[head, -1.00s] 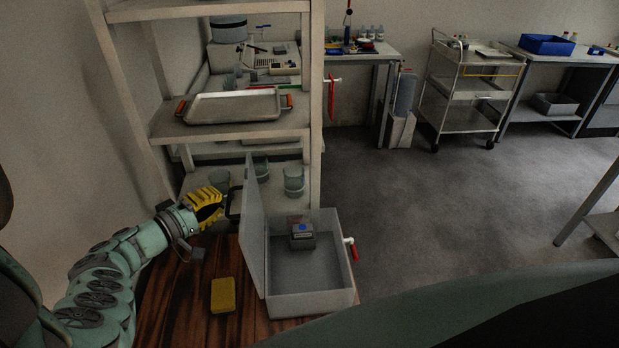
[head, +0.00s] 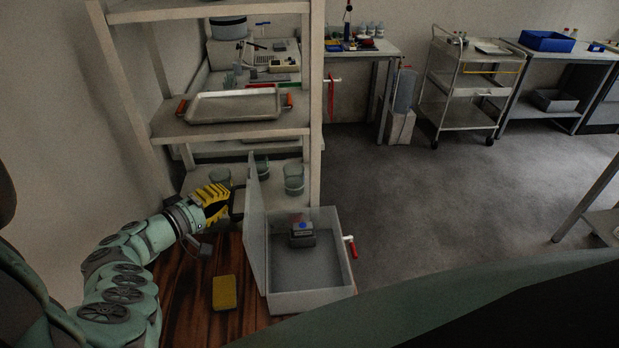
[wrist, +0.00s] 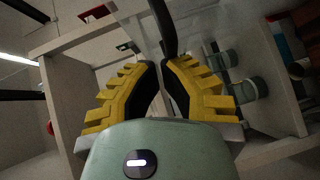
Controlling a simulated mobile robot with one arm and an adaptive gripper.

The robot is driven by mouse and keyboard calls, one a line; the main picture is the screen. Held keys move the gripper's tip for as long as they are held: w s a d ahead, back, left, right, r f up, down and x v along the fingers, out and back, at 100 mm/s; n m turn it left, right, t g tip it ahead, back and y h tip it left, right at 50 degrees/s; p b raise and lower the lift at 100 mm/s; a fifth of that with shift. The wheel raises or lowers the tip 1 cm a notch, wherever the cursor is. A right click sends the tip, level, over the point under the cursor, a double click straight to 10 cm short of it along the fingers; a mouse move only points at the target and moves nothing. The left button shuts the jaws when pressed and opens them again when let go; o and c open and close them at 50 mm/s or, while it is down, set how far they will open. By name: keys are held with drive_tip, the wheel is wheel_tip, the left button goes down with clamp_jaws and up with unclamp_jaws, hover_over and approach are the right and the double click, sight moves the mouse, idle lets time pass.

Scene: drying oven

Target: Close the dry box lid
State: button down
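The dry box (head: 310,303) is a pale translucent bin at the end of the wooden top, open at the top. Its lid (head: 256,235) stands nearly upright along the box's left side. A dark handle (head: 238,203) sticks out from the lid's left face. My gripper (head: 230,198), with yellow ribbed fingers, is left of the lid at this handle. In the wrist view the fingertips (wrist: 161,64) are nearly together, and a dark bar, apparently the handle (wrist: 163,25), is right at them. I cannot tell whether they pinch it.
A small grey device (head: 302,235) sits inside the box. A yellow sponge (head: 224,292) lies on the wooden top (head: 190,300) left of the box. Glass beakers (head: 293,180) stand on the shelf behind. The rack post (head: 316,100) rises close behind the box.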

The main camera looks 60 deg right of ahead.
drive_tip(key=shift+s+d+r, duration=0.15)
drive_tip(key=shift+s, duration=0.05)
